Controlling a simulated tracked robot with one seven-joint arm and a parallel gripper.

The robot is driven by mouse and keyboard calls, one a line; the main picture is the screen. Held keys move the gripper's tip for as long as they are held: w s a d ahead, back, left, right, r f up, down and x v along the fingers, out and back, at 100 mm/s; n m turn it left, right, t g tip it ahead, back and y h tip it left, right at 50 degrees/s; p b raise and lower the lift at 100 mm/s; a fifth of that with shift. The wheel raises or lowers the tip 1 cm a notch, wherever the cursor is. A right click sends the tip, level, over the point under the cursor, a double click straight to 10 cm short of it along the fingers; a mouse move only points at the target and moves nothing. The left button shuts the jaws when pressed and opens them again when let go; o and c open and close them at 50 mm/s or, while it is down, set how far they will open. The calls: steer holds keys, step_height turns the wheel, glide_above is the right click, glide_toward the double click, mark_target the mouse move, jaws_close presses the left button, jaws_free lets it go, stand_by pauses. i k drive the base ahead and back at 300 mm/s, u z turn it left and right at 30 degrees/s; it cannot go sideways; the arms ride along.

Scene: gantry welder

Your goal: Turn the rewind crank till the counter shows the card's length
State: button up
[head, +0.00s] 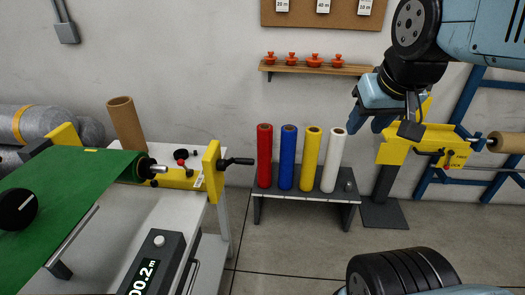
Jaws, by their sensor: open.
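Green sheet (80,205) runs across the bench toward the roller beside the bracket. The counter (145,275) stands at the bench's front edge; its partly cut-off display reads about 00.2 m. White cards (323,6) with lengths hang at the top edge; the outer ones seem to read 20 m and 10 m, and the middle one is unclear. My gripper (382,120) is open and empty, in the air at the right, well away from the crank.
A low dark bench (300,196) holds red, blue, yellow and white rolls. A shelf (315,68) above carries several orange-red knobs. A yellow stand (420,146) with a brown roll is behind my arm. Grey cylinders (50,120) lie at the left. Floor between the benches is clear.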

mark_target(222, 165)
steer(key=z, duration=1.05)
steer(key=i, duration=0.4)
steer(key=u, duration=1.85)
